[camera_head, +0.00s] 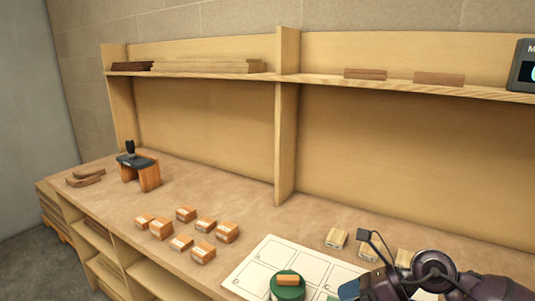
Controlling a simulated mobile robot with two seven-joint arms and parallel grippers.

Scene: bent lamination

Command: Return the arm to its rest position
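My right arm comes in from the lower right corner, and its dark gripper end (372,285) is over the right part of a white sheet with marked boxes (262,254). The fingertips are not clear, so I cannot tell whether it is open or shut. A green round object (288,293) with a small orange-brown block (288,280) on top is on the sheet, just left of the gripper end. My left gripper is not in view.
Several small wooden blocks (203,252) lie left of the sheet; pale blocks (336,238) stand behind it. A dark-topped wooden stand (149,179) and curved brown pieces (85,180) are further left. A shelf (210,75) with strips and an upright divider (287,130) rise behind.

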